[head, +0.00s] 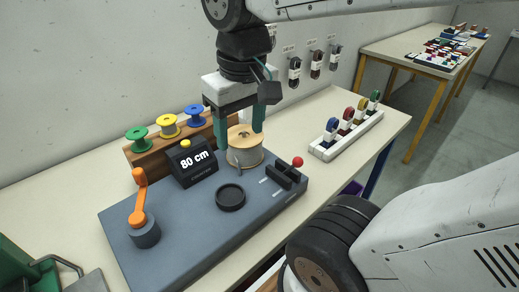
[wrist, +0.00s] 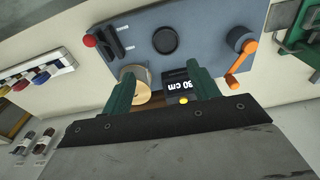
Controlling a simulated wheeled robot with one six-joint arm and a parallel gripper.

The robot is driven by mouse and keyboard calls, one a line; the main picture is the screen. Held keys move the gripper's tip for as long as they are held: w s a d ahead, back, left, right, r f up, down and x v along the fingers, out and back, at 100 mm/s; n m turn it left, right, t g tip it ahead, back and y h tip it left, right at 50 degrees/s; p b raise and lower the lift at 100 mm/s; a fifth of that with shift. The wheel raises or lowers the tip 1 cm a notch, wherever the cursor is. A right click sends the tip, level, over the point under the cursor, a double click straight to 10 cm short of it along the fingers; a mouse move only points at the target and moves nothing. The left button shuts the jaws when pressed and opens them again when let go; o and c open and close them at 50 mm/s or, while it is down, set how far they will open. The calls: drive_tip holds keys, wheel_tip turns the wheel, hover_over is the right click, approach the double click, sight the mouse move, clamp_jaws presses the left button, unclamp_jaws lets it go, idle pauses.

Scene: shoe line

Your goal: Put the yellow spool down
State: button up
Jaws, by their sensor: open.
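The yellow spool (head: 168,126) sits on the brown wooden rack (head: 150,152) at the back of the table, between a green spool (head: 137,133) and a blue spool (head: 195,116). My gripper (head: 240,138) is open, its green fingers pointing down, to the right of the rack. Nothing is seen held between the fingers (wrist: 161,75). In the head view they overlap a large pale spool (head: 245,156) on the grey machine; in the wrist view that spool (wrist: 143,92) is beside the left finger. The yellow spool cannot be made out in the wrist view.
The grey machine (head: 190,235) bears an 80 cm display (head: 194,162), an orange crank (head: 139,200), a round black recess (head: 231,197) and a red knob (head: 298,162). A white holder (head: 345,138) with several coloured lace bundles stands right. Clear tabletop lies at left.

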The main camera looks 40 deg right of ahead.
drive_tip(key=s+f, duration=0.2)
drive_tip(key=s, duration=0.1)
drive_tip(key=s+f, duration=0.1)
drive_tip(key=shift+s+d, duration=0.1)
drive_tip(key=shift+s, duration=0.3)
idle(0.8)
